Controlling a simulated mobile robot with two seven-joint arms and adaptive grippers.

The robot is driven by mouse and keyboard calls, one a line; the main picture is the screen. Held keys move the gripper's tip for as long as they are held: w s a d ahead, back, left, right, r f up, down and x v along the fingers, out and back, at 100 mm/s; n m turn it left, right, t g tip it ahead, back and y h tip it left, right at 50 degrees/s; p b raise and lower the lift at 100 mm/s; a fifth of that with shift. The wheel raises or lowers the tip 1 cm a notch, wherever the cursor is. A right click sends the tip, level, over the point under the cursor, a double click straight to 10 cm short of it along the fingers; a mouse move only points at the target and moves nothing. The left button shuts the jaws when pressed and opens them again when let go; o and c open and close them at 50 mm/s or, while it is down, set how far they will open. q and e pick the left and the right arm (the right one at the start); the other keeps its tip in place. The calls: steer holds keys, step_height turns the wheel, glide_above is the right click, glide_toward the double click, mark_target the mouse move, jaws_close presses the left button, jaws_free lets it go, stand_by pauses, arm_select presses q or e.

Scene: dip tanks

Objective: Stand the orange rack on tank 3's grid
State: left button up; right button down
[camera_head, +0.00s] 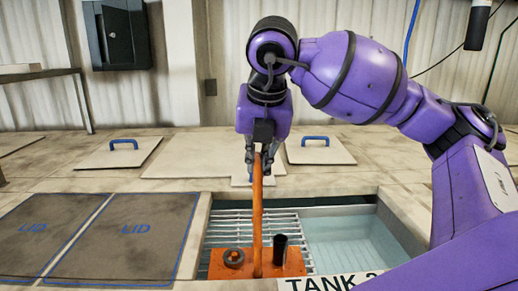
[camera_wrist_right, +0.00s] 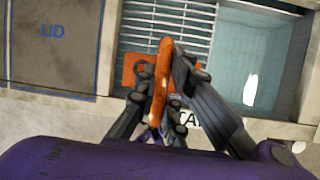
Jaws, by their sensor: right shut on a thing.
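The orange rack (camera_head: 285,262) is a flat orange base with an upright orange handle. A dark ring-shaped part (camera_head: 234,258) and a dark cylinder (camera_head: 280,248) are on its base. My right gripper (camera_head: 262,160) is shut on the upper end of the handle. The rack is upright over the near part of tank 3's grid (camera_head: 225,226); whether it touches the bars I cannot tell. In the right wrist view the gripper (camera_wrist_right: 165,85) closes around the handle, and the base (camera_wrist_right: 136,68) shows partly behind the fingers. My left gripper is not in view.
Open water (camera_head: 345,240) lies right of the grid. A tank label (camera_head: 325,283) at the near edge is partly hidden by my arm. Dark lid areas (camera_head: 135,232) marked LID lie left. Pale lids with blue handles (camera_head: 122,150) lie behind on the deck.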

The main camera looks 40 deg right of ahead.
steer(key=shift+f, duration=0.6)
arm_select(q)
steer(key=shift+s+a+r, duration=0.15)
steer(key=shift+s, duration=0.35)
arm_select(e)
steer(key=shift+f, duration=0.2)
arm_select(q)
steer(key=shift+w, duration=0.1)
arm_select(e)
steer(key=shift+f, duration=0.1)
steer(key=c, duration=1.8)
jaws_free()
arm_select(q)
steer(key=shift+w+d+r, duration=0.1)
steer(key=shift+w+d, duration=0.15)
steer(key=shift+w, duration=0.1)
arm_select(e)
steer(key=shift+s+f, duration=0.1)
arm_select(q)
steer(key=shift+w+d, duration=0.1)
